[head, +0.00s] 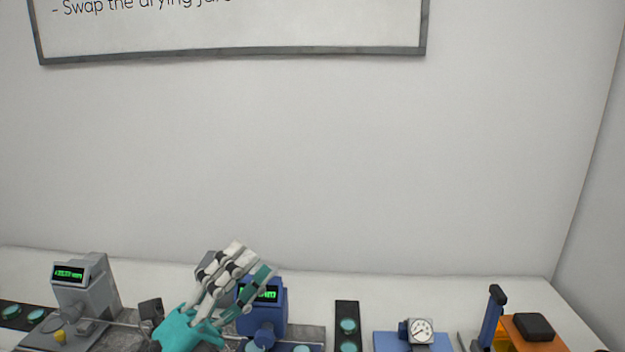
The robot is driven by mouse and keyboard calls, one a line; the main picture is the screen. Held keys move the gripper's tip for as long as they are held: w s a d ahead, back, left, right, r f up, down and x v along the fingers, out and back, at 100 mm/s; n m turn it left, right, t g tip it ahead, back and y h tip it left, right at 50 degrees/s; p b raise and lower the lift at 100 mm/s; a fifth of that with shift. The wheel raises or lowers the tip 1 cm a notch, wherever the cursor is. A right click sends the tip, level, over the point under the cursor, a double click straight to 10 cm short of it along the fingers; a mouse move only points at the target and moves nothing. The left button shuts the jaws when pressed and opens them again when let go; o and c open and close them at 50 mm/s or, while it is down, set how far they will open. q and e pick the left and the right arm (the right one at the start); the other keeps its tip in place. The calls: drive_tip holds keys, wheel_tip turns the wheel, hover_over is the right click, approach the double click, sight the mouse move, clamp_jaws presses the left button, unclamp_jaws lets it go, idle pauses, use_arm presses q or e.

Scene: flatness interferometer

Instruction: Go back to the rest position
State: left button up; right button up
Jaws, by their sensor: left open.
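My left gripper (245,272) shows at the lower middle, teal at the palm with white and grey fingers pointing up and to the right. It is open, and I see nothing held in it. It is in front of a blue instrument (268,313) with a green display and hides part of it. A grey instrument (85,290) with a green display stands to the left of the gripper. My right gripper is not in view.
A black strip with teal discs (347,325) stands right of centre. Further right are a dial gauge on a blue base (385,342) and an orange block with a black top (533,326). A framed board (300,52) hangs on the wall. The table's back strip (400,287) is clear.

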use_arm(q)
drive_tip(key=w+a+f+n+t+y, duration=0.1)
drive_tip(key=w+a+f+n+y, duration=0.1)
drive_tip(key=a+f+n+y, duration=0.5)
drive_tip(key=w+a+f+n+t+y, duration=0.15)
drive_tip(key=a+f+n+y, duration=0.25)
drive_tip(key=f+n+y, duration=0.7)
drive_tip(key=s+a+f+n+g+y, duration=0.2)
drive_tip(key=s+f+n+g, duration=0.25)
drive_tip(key=f, duration=0.45)
drive_tip(key=s+f+n+g+h, duration=0.1)
drive_tip(key=s+f+n+g, duration=0.3)
drive_tip(key=s+f+g, duration=1.05)
drive_tip(key=s+f+t+b, duration=0.1)
drive_tip(key=s+f+b, duration=0.2)
drive_tip(key=f, duration=1.2)
drive_tip(key=s+f+t+b, duration=0.2)
drive_tip(key=f, duration=1.3)
drive_tip(key=s+a+f+g+b, duration=0.1)
drive_tip(key=s+f+b, duration=0.1)
drive_tip(key=s+f, duration=0.6)
drive_tip(key=s+a+f+b, duration=0.1)
drive_tip(key=s+f+b, duration=0.2)
drive_tip(key=s+f, duration=0.6)
wheel_tip(320, 180, down, 5)
drive_tip(key=shift+s+g, duration=0.2)
drive_tip(key=shift+g, duration=0.15)
